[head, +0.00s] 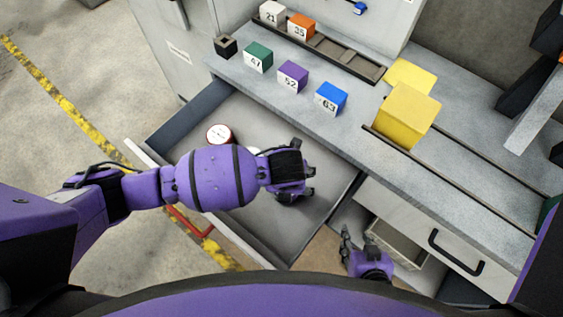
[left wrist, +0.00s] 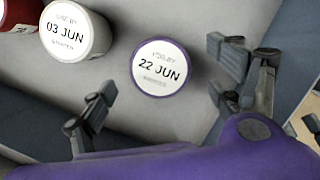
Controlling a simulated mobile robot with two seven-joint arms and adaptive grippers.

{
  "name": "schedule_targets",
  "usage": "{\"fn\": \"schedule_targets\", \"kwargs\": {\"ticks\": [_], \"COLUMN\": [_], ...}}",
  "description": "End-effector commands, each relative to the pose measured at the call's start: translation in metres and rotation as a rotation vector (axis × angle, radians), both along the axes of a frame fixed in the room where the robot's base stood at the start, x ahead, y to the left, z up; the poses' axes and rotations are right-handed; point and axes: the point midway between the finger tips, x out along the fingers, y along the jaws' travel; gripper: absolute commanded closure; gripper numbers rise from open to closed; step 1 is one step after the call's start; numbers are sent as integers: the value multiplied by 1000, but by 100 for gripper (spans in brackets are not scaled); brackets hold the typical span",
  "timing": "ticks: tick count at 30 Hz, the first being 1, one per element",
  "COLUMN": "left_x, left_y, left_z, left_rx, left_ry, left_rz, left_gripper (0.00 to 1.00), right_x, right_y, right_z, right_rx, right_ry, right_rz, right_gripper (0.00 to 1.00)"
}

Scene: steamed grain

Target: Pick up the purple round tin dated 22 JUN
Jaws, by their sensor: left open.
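The purple round tin (left wrist: 160,68) has a white lid reading 22 JUN. In the left wrist view it stands on the drawer floor, between the two spread fingers of my left gripper (head: 309,170) and apart from both. In the head view my left arm and gripper hide this tin. My left gripper is open and empty over the drawer. My right gripper (head: 358,243) is low in the head view, beside the open drawer's right side; its finger gap is unclear.
A white tin reading 03 JUN (left wrist: 72,30) and a red tin (head: 219,134) stand left of the purple one in the open drawer (head: 240,112). Numbered cubes, including a blue one (head: 330,98), and a yellow block (head: 405,115) sit on the counter. A smaller drawer (head: 397,243) is open at right.

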Motion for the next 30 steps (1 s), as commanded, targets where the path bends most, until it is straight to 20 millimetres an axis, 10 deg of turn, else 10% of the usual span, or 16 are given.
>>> {"fn": "schedule_targets", "kwargs": {"ticks": [15,25,30], "left_x": [9,12,11], "left_y": [0,0,1], "left_z": [-67,-74,-74], "left_rx": [0,0,0], "left_ry": [2,0,0], "left_rz": [2,1,1], "left_gripper": [16,16,37], "right_x": [-3,-3,-3], "right_y": [-1,-2,-1], "right_z": [-6,-7,-7], "right_rx": [-4,-4,-4], "right_ry": [8,8,8], "right_rz": [-1,0,0], "right_gripper": [60,60,60]}}
